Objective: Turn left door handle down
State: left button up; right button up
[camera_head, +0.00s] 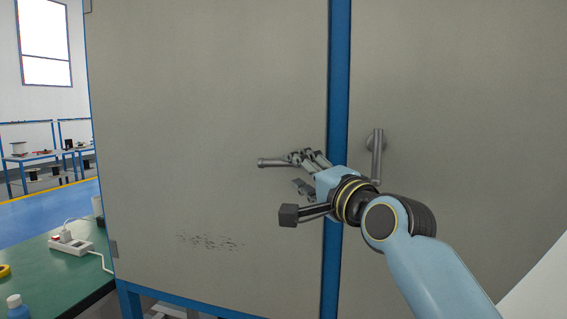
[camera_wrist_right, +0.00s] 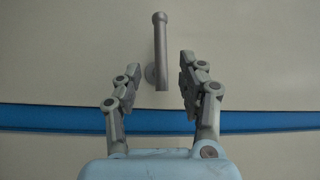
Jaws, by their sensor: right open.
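The left door handle (camera_head: 271,162) is a grey metal lever on the left cabinet door (camera_head: 200,90). It lies roughly horizontal, with its free end to the left. My right gripper (camera_head: 300,172) is open in front of the handle's pivot end, which it partly hides in the head view. In the right wrist view the handle (camera_wrist_right: 160,45) stands between the two spread fingers of the gripper (camera_wrist_right: 160,68), reaching beyond their tips. I see a gap on each side of it, but cannot tell the depth. My left gripper is not in view.
The right door's handle (camera_head: 377,160) hangs vertically beside my right wrist. A blue frame post (camera_head: 338,80) divides the doors. A green table (camera_head: 60,275) with a white power strip (camera_head: 72,245) stands at lower left. The door around the left handle is clear.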

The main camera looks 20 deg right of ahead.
aim_at(288, 165)
jog(key=x, duration=0.6)
grip_shut()
dwell(0.4)
